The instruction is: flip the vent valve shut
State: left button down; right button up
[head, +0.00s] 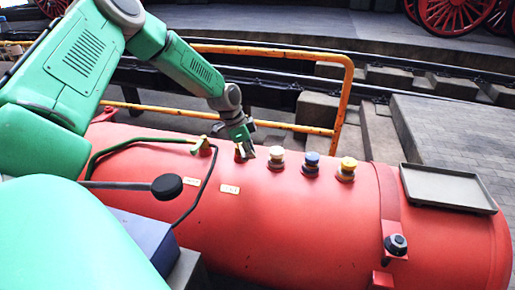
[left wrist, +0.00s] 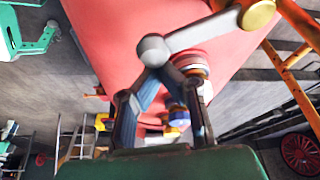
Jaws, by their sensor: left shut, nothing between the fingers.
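My left gripper (head: 243,148) points down at the top of the red tank (head: 300,215) and is shut, with nothing in it. In the head view its tips are close to a small fitting with a yellow part, which they mostly hide. In the left wrist view the fingers (left wrist: 152,58) converge beside a grey lever (left wrist: 205,32) with a brass-coloured end. I cannot tell whether they touch it. A valve with a green and yellow top (head: 201,146) stands left of the gripper. Two small yellow labels, too small to read, lie in front. My right gripper is not in view.
A pale yellow knob (head: 277,154), a blue knob (head: 312,160) and a yellow knob (head: 347,166) stand close right of the gripper. A grey tray (head: 447,187) sits at the tank's right end. An orange railing (head: 345,95) runs behind. A green hose (head: 130,143) lies left.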

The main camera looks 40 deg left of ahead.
pick_arm(q)
jog(key=s+m, duration=0.1)
jog(key=a+m, duration=0.1)
jog(key=s+m+g, duration=0.1)
jog(key=m, duration=0.1)
jog(key=shift+s+a+h, duration=0.25)
jog(key=shift+s+h, duration=0.05)
jog(key=shift+h, duration=0.1)
jog(key=shift+s+a+p, duration=0.15)
jog(key=shift+s+p, duration=0.05)
jog(key=shift+p, duration=0.1)
jog(key=shift+s+a, duration=0.2)
jog(key=shift+s, duration=0.05)
jog(key=shift+a, duration=0.1)
send_near(243, 157)
jog(key=a+r, duration=0.1)
jog(key=s+a+r, duration=0.1)
jog(key=shift+r, duration=0.25)
jog(key=shift+d, duration=0.1)
